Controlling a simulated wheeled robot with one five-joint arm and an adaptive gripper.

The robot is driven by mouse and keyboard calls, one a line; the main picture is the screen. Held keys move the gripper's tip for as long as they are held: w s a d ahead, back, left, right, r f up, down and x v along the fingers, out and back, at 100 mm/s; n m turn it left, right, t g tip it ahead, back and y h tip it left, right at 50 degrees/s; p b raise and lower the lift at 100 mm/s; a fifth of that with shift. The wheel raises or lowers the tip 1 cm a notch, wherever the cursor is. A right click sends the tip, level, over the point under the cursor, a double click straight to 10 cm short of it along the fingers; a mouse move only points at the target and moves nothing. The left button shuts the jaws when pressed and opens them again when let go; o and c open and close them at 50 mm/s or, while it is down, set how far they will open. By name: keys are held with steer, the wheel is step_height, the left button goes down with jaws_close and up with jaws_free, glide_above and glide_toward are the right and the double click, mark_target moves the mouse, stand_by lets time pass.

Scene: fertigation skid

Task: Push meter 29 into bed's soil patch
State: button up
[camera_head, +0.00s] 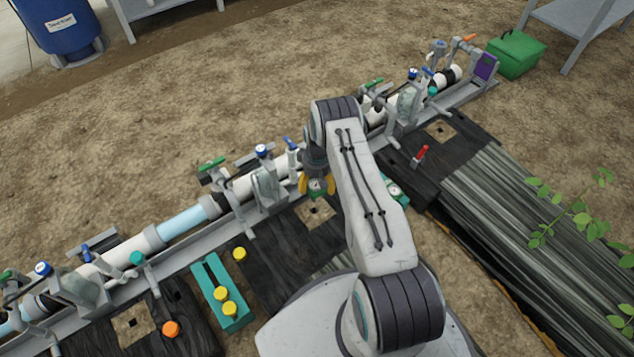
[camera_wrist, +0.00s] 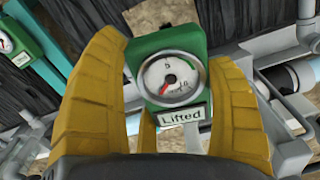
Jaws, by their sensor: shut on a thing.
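My gripper (camera_head: 317,187) has yellow fingers and is shut on a green meter (camera_wrist: 165,50) with a round white dial. The meter's dial has a red needle, and a plate under it reads "Lifted". No number 29 can be read. In the head view the held meter (camera_head: 316,185) shows between the fingers, just above a tan square soil patch (camera_head: 314,213) in the black bed (camera_head: 275,262). The soil patch (camera_wrist: 150,14) also shows behind the meter in the wrist view. The meter's lower end is hidden, so I cannot tell whether it touches the soil.
A second green meter (camera_head: 394,191) stands right of my arm. The pipe rail with valves (camera_head: 240,190) runs close behind the bed. A teal tray (camera_head: 222,292) with yellow caps is at front left. A red-handled item (camera_head: 419,157) stands on the right bed.

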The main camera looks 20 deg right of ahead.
steer(key=b, duration=0.3)
glide_above(317, 205)
steer(key=s, duration=0.2)
steer(key=shift+f, duration=2.8)
steer(key=shift+w+a+f+b, duration=0.1)
steer(key=shift+a+f+b, duration=0.15)
steer(key=shift+f+b, duration=0.9)
steer(key=shift+w+a+f+b, duration=0.1)
steer(key=shift+a+f+b, duration=0.1)
steer(key=shift+f+b, duration=0.95)
steer(key=shift+r+b, duration=0.15)
steer(key=shift+b, duration=0.2)
steer(key=shift+f+b, duration=0.7)
steer(key=shift+f, duration=1.1)
steer(key=o, duration=1.2)
steer(key=shift+r+p, duration=2.5)
steer(key=shift+r, duration=1.5)
